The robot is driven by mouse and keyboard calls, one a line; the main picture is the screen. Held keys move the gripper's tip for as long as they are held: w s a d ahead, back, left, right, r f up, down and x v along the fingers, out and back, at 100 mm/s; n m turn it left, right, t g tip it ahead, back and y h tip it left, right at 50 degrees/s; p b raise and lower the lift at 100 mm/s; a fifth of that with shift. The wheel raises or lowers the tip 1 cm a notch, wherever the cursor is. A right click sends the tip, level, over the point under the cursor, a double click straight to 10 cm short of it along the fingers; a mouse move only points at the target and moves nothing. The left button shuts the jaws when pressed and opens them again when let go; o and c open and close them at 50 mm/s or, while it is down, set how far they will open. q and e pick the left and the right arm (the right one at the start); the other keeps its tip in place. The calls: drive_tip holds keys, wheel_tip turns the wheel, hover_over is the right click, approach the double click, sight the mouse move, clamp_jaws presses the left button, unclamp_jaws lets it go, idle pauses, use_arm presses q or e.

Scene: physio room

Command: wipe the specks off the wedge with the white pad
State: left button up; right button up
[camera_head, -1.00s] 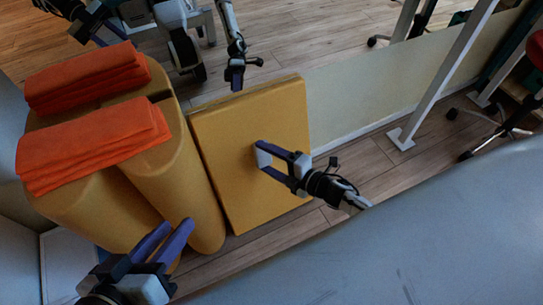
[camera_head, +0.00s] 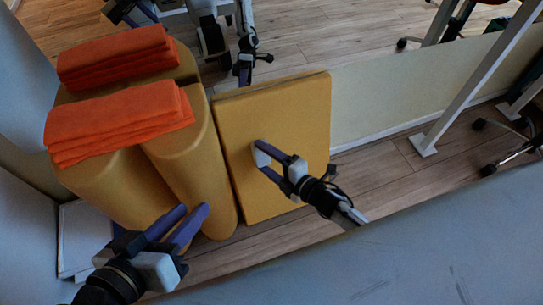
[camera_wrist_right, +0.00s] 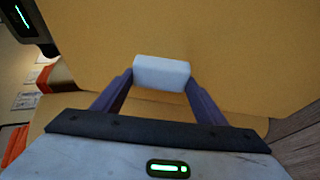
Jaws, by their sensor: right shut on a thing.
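The yellow wedge (camera_head: 285,115) stands upright against the low wall, its broad face toward me. My right gripper (camera_head: 265,158) is shut on the white pad (camera_head: 260,154), near the left-middle of that face. In the right wrist view the pad (camera_wrist_right: 162,72) sits between both fingertips, against or just in front of the yellow face (camera_wrist_right: 230,45); I cannot tell if it touches. I make out no specks on the visible face; the pad and gripper hide part of it. My left gripper (camera_head: 195,208) is empty and open, in front of the yellow rolls.
Yellow rolls (camera_head: 195,160) stand just left of the wedge, with folded orange towels (camera_head: 120,120) on top. A grey padded surface (camera_head: 400,250) fills the front right. A white post (camera_head: 470,80) stands on the wooden floor at right.

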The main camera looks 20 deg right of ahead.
drive_tip(key=shift+s, duration=0.1)
drive_tip(key=shift+s+d+r+p, duration=0.1)
drive_tip(key=shift+s+r+p, duration=0.3)
drive_tip(key=shift+s, duration=0.55)
drive_tip(key=shift+s+r+p, duration=0.15)
drive_tip(key=shift+s+p, duration=0.5)
drive_tip(key=shift+s, duration=0.25)
drive_tip(key=shift+s+d+r+p, duration=0.1)
drive_tip(key=shift+s+r+p, duration=0.3)
drive_tip(key=shift+s, duration=0.55)
drive_tip(key=shift+f, duration=0.1)
drive_tip(key=shift+s, duration=0.15)
drive_tip(key=s+p, duration=0.1)
drive_tip(key=s+r, duration=0.1)
drive_tip(key=shift+s+p, duration=0.3)
drive_tip(key=shift+p, duration=0.05)
